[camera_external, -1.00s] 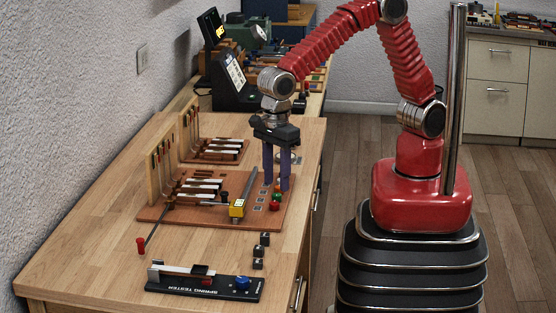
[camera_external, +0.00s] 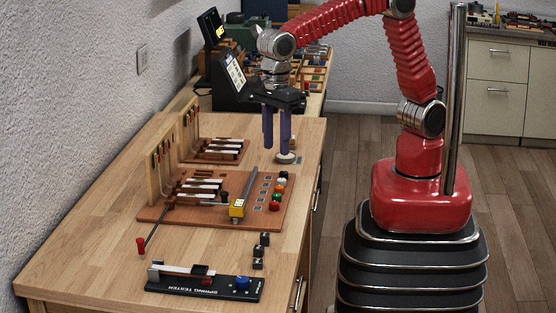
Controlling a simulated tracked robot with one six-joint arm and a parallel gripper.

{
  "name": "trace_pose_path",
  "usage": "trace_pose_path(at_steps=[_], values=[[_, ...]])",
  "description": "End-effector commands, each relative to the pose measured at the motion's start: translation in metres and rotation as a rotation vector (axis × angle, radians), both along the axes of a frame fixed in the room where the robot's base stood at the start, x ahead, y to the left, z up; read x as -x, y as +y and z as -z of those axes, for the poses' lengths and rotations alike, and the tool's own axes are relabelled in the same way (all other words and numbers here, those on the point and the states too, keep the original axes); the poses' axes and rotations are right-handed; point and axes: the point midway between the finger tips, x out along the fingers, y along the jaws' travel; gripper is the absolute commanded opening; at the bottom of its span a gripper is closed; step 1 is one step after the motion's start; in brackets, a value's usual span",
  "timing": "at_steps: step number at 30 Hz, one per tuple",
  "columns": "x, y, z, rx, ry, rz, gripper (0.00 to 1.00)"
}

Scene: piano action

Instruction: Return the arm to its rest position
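My gripper (camera_external: 277,141) hangs pointing down above the far right part of the wooden bench (camera_external: 110,235). Its two purple-blue fingers are apart, with nothing seen between them. The fingertips are near a small pale round disc (camera_external: 286,158) on the bench; I cannot tell whether they touch it. My red arm arches up and back to its base at the right of the bench. The brown piano action board (camera_external: 165,214) lies nearer than the gripper, with several coloured knobs (camera_external: 276,197) in a row at its right side.
A yellow-ended bar tool (camera_external: 237,209) lies on the board. A screen device (camera_external: 234,84) stands behind the gripper. Bare bench lies left of the board.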

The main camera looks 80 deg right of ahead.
Motion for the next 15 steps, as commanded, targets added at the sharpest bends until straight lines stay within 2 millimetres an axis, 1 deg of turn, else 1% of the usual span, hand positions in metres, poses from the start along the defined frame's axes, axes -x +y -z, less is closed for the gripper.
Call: trace_pose_path(at_steps=[9,11,15], values=[[0.0,0.0,0.0004,0.0,0.0,-0.02,0.39],[-0.0001,0.0001,0.0005,0.0,0.0,-0.05,0.39],[-0.0016,0.0014,0.0005,-0.005,-0.007,-0.18,0.39]])
